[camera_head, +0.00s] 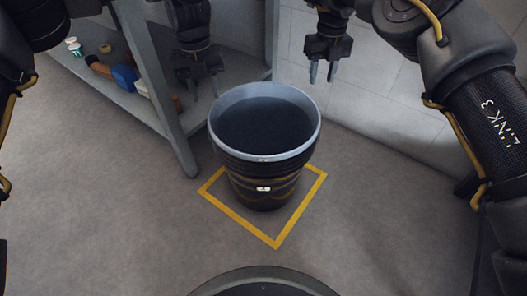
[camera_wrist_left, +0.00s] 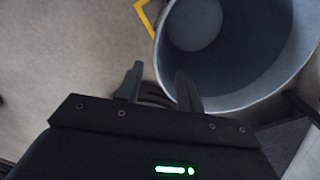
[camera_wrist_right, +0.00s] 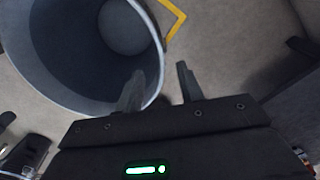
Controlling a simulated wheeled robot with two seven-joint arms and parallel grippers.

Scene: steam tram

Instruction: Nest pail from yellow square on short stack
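A dark pail (camera_head: 263,165) with a pale blue-grey rim and inside stands upright on the floor, within a yellow square outline (camera_head: 276,241). It looks empty. My left gripper (camera_head: 200,82) is open and empty above and behind the pail's left side; in the left wrist view its fingers (camera_wrist_left: 158,85) are apart near the pail's rim (camera_wrist_left: 222,106). My right gripper (camera_head: 322,72) is open and empty, up beyond the pail's right side; in the right wrist view its fingers (camera_wrist_right: 160,85) straddle the line of the rim (camera_wrist_right: 100,108). I cannot tell if any finger touches it. No short stack is recognisable.
A grey shelf unit (camera_head: 165,90) stands at the back left, with a blue item (camera_head: 124,77), a small green-and-white item (camera_head: 74,46) and other small things on it. Floor left and right of the square is clear.

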